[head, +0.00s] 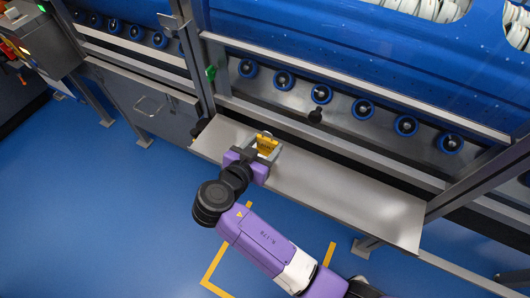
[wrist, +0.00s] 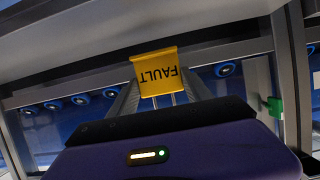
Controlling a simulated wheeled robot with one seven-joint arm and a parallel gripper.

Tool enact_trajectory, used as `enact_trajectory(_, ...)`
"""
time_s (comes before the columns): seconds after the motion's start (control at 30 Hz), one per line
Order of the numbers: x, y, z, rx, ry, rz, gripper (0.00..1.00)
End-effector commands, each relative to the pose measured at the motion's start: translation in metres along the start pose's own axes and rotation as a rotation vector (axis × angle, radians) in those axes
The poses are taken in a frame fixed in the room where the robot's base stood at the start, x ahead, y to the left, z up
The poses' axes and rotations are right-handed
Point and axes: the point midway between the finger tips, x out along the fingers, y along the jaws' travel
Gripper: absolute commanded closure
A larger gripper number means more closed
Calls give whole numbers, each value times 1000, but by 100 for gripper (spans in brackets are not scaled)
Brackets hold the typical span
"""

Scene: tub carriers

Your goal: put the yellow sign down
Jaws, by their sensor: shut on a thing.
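The yellow sign (head: 266,144) is in my gripper (head: 266,152), over the left part of a long grey metal shelf (head: 330,190). In the wrist view the sign (wrist: 156,69) reads "FAULT" upside down, and my gripper (wrist: 160,98) is shut on its lower part. The sign's top edge is bent over. I cannot tell whether the sign touches the shelf or is held above it.
A blue machine (head: 340,50) with a row of blue-rimmed rollers (head: 321,94) stands behind the shelf. A metal post with a green piece (head: 211,73) rises at the shelf's left end. The shelf's middle and right are bare. Blue floor (head: 120,200) lies in front.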

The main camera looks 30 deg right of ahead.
Motion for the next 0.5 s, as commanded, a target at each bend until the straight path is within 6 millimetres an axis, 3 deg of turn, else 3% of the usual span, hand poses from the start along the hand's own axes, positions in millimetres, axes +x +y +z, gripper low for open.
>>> enact_trajectory(0.33,14,0,35,-2,0,2,82)
enact_trajectory(0.5,16,0,39,2,0,0,82)
